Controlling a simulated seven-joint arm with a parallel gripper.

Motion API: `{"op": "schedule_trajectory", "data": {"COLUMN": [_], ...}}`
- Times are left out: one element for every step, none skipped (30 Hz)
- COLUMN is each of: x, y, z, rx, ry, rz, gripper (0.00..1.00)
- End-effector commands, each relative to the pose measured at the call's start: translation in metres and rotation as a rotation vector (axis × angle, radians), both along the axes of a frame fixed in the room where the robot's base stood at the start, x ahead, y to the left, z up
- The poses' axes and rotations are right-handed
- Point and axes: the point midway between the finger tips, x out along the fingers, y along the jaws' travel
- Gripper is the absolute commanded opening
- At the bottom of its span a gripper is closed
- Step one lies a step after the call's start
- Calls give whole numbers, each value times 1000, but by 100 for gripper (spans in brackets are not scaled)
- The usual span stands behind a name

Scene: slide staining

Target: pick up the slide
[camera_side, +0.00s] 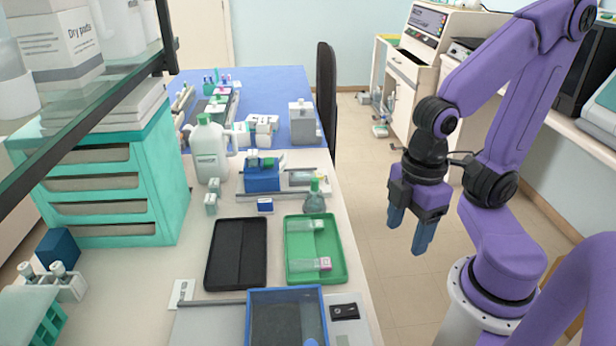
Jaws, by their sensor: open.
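A green tray (342,262) lies on the bench near its right edge. Two small pale pieces that look like glass slides lie in it. The front slide (308,265) has a pink end at its right. The back slide (300,226) has a greenish end. Which of them is the task's slide I cannot tell. My gripper (409,236) hangs beyond the bench's right edge, over the floor in the picture. Its blue fingers point down, apart and empty, to the right of the green tray and away from both slides.
A black tray (222,255) lies left of the green one. A blue-rimmed basin (287,291) stands in front. A small flask (314,200) and a blue rack (262,180) stand behind. A white jug (208,155) and teal drawers (160,195) are farther left. A glass shelf (80,105) overhangs the left.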

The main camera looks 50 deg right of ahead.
Motion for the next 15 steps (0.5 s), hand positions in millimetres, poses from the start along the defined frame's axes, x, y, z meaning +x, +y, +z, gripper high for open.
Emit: {"op": "schedule_trajectory", "data": {"x": [4,8,14,21,28,39,49,59,72,83,93,107,117,128,142], "y": [2,3,5,8,9,12,14,15,16,17,17,16,15,13,10], "z": [1,2,4,6,8,11,14,16,19,22,24,27,28,30,33], "rx": [0,-1,-2,-2,-3,-4,-5,-5,-6,-9,-9,-10,-12,-13,-13], "ry": [0,0,-1,-1,-1,-1,-1,-1,-1,-1,-2,-1,-1,0,-1], "rz": [-6,-10,-17,-23,-29,-40,-47,-55,-66,-73,-80,-91,-97,-103,-113], "gripper": [64,64,64,64,64,64,64,64,64,64,64,64,64,64,64]}}
